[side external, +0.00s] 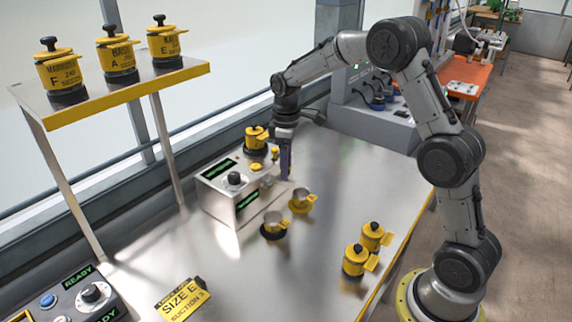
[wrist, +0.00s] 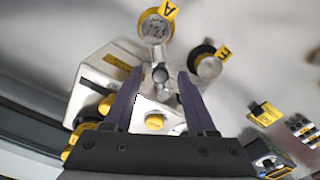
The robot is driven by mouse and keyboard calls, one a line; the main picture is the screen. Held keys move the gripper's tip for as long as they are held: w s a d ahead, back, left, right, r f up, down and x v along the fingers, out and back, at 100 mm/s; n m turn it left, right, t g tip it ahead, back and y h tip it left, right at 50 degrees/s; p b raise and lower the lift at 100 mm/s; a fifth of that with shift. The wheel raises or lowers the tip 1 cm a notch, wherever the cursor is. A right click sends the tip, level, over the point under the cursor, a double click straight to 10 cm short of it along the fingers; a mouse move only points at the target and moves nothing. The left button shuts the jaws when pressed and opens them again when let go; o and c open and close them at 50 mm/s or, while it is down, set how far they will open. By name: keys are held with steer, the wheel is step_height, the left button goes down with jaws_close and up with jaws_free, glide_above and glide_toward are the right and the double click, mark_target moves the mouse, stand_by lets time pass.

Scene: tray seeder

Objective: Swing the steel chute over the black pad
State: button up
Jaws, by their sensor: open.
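The steel chute (wrist: 158,54) is a short metal spout on the front of the steel seeder box (side external: 222,205). In the wrist view it points at the metal cup tagged A (wrist: 156,28), which stands on a yellow pad. A second metal cup (wrist: 209,67) stands to its right on the black pad (wrist: 201,52). In the side view the black pad (side external: 274,236) is in front of the box. My gripper (side external: 286,176) points down at the box's right side; its purple fingers (wrist: 160,78) are open, one on each side of the chute. Contact cannot be told.
Two yellow lidded pots (side external: 355,262) stand at the table's right edge. A yellow SIZE E sign (side external: 183,298) and a control box (side external: 92,293) are at the front left. A raised shelf (side external: 130,90) holds three yellow pots.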

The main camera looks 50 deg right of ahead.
jaws_close()
stand_by(0.3)
stand_by(1.2)
